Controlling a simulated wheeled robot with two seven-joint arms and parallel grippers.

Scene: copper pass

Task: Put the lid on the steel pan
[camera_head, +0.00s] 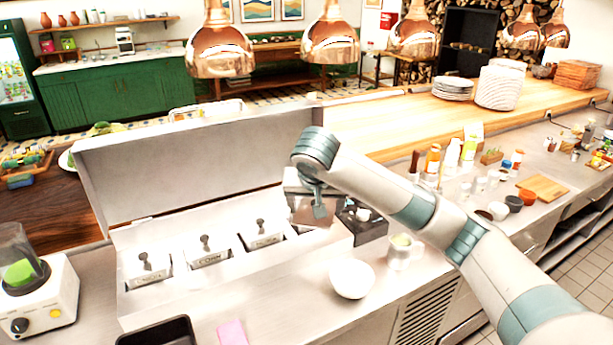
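My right gripper (319,208) points down at a shiny steel, box-like piece (301,208) at the right end of the open-topped steel counter unit. I cannot tell whether that piece is the steel pan or its lid, or whether the fingers touch it. Three lidded steel inserts sit in a row to the left: left (146,268), middle (208,252) and right (264,235). Each lid has a dark upright knob. The gripper is too small and too overlapped to show a gap between its fingers. My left gripper is not in view.
The unit's tall raised cover (190,165) stands behind the inserts. In front are a white bowl (351,278), a metal cup (400,252), a black tray (158,333) and a pink cloth (231,333). A blender (35,290) stands left. Bottles (433,160) crowd the right counter.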

